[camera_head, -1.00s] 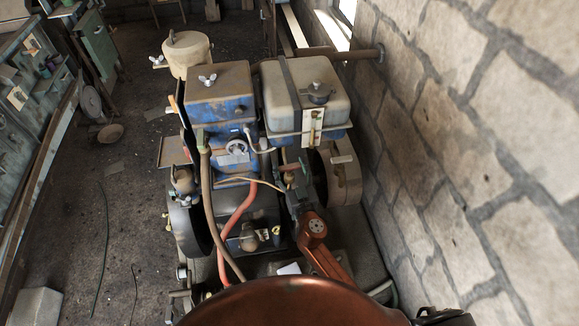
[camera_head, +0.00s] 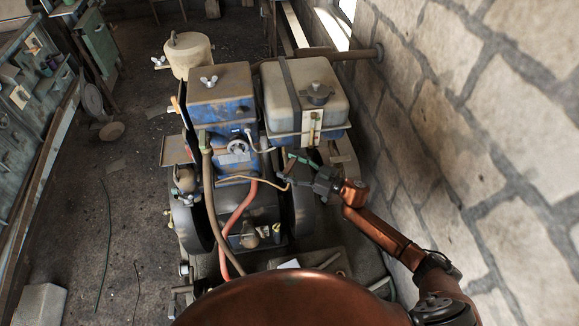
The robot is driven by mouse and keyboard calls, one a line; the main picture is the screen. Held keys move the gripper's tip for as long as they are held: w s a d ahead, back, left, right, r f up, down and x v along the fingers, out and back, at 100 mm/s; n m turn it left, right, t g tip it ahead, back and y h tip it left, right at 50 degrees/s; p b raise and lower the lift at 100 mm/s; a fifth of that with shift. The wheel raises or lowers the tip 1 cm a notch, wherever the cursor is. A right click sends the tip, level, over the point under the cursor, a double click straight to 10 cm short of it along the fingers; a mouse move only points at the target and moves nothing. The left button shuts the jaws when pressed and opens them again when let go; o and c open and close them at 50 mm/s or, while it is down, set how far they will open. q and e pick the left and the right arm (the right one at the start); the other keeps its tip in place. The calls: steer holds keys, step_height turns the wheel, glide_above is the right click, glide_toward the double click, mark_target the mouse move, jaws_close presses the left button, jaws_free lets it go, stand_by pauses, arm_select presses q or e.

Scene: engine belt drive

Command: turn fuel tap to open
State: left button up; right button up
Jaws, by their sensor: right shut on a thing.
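The blue engine (camera_head: 228,108) stands in the middle with a grey-topped fuel tank (camera_head: 306,90) at its right. Below the tank, a small green piece (camera_head: 301,158) shows by the fuel line; the fuel tap around it is small and partly hidden. My right arm comes in from the lower right. My right gripper (camera_head: 285,178) points left, just below the tank, shut at the tap area. Its fingers cover what they hold, so the tap's handle position is hard to make out. My left gripper is not in view.
A stone wall (camera_head: 470,130) runs close along the right side of the arm. A brown hose (camera_head: 208,190) and a red hose (camera_head: 238,215) hang at the engine's front. A flywheel stands below the tank. The floor at the left is mostly clear.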

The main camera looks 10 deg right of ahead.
mark_target(289, 166)
steer(key=shift+a+f+n+g+y+b, duration=0.1)
steer(key=shift+n+g+y+b, duration=0.25)
steer(key=shift+n+g+y, duration=0.35)
steer(key=shift+s+g, duration=0.1)
steer(key=shift+g, duration=0.2)
steer(key=o, duration=1.2)
steer(key=shift+c, duration=0.2)
step_height(289, 166, up, 10)
steer(key=shift+r, duration=0.1)
